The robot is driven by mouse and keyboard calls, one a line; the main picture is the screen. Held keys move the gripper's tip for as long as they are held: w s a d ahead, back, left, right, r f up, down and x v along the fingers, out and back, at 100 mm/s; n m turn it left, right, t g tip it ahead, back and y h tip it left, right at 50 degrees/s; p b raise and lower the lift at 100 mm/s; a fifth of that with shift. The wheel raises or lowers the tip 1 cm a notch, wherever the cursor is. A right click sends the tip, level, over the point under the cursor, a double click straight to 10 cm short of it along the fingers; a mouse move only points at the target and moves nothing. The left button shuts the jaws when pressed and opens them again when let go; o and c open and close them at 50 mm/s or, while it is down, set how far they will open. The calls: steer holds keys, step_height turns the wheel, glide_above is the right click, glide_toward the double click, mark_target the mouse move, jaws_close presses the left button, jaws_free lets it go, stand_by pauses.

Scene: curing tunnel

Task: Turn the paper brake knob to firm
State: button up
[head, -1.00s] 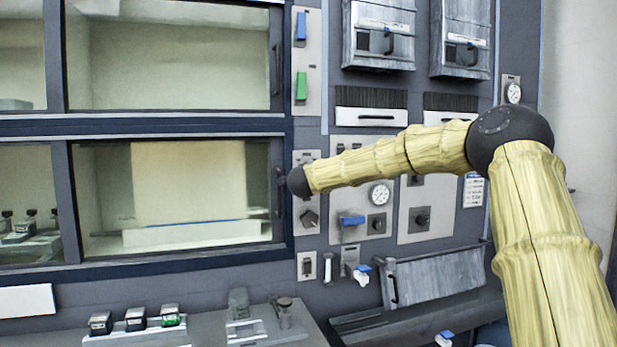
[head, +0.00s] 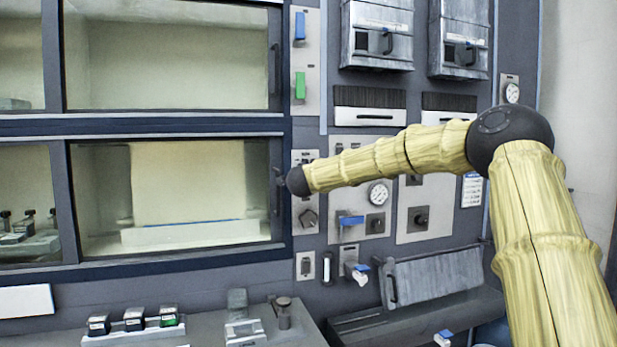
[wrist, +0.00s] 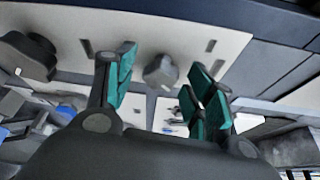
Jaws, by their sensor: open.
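In the wrist view, my gripper (wrist: 163,90) is open, with teal pads on its two fingers. A small grey faceted knob (wrist: 160,72) on a pale panel shows between the fingers, apart from both pads. I cannot tell whether it is the paper brake knob; no label or setting is readable. In the head view, the dark end of my arm is in front of the narrow control panel right of the lower window, and the fingers are hidden. A dark angular knob (head: 308,218) shows just below the arm's end.
A large black knob (wrist: 28,55) is at the wrist view's left. In the head view, a blue lever (head: 350,220), a square-based knob (head: 376,223), a dial gauge (head: 378,193) and another knob (head: 420,218) lie to the right. A door handle (head: 278,190) is close to the left.

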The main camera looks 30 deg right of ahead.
steer(key=v, duration=1.1)
steer(key=shift+s, duration=0.35)
